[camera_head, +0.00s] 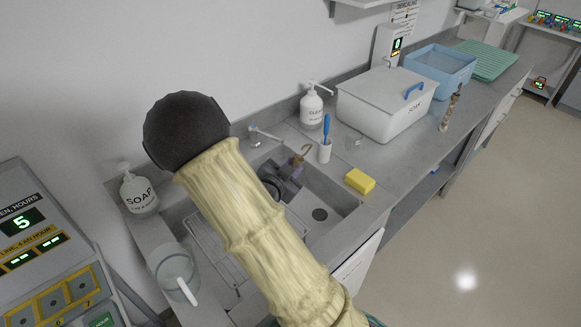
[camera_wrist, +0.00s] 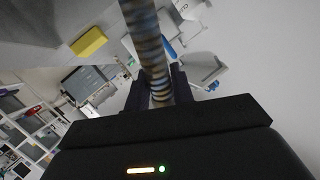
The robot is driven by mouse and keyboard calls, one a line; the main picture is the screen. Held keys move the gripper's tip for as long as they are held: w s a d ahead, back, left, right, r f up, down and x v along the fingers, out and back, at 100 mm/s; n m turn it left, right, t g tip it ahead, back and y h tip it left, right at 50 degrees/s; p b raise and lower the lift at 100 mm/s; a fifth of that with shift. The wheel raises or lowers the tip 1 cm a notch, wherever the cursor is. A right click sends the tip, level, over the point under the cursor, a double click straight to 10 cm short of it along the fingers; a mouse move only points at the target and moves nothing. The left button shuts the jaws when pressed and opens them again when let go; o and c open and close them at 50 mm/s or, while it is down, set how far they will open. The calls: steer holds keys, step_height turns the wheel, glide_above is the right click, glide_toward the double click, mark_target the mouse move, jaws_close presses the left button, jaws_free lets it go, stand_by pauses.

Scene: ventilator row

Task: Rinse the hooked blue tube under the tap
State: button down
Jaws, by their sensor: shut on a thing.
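My gripper (camera_head: 290,172) is over the sink (camera_head: 345,196), partly hidden behind my arm. It is shut on the hooked tube (camera_head: 306,150), whose curved tan-looking end rises above the jaws. In the wrist view, my gripper (camera_wrist: 161,84) has a finger on each side of the tube (camera_wrist: 148,42), which is ribbed blue-grey with brownish stains and runs up out of the frame. The tap (camera_head: 264,134) is at the back of the sink, left of the tube and apart from it. I see no water stream.
A yellow sponge (camera_head: 359,181), a cup with a blue brush (camera_head: 325,150) and a CLEAN bottle (camera_head: 311,107) stand right of the sink. A jug (camera_head: 174,270) stands left.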

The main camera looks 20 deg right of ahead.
steer(key=shift+w+a, duration=0.1)
steer(key=w+a+f+p, duration=0.1)
steer(key=w+a, duration=0.1)
steer(key=a, duration=0.4)
steer(key=w+a+f+p, duration=0.1)
steer(key=w+a+p, duration=0.1)
steer(key=a, duration=0.5)
steer(key=shift+w+f, duration=0.3)
steer(key=shift+f, duration=0.1)
steer(key=shift+w, duration=0.15)
stand_by(0.7)
steer(key=shift+w+d, duration=0.2)
steer(key=shift+w, duration=0.2)
steer(key=shift+s, duration=0.15)
stand_by(0.4)
steer(key=shift+s+a, duration=0.2)
steer(key=shift+s, duration=0.2)
steer(key=shift+d, duration=0.15)
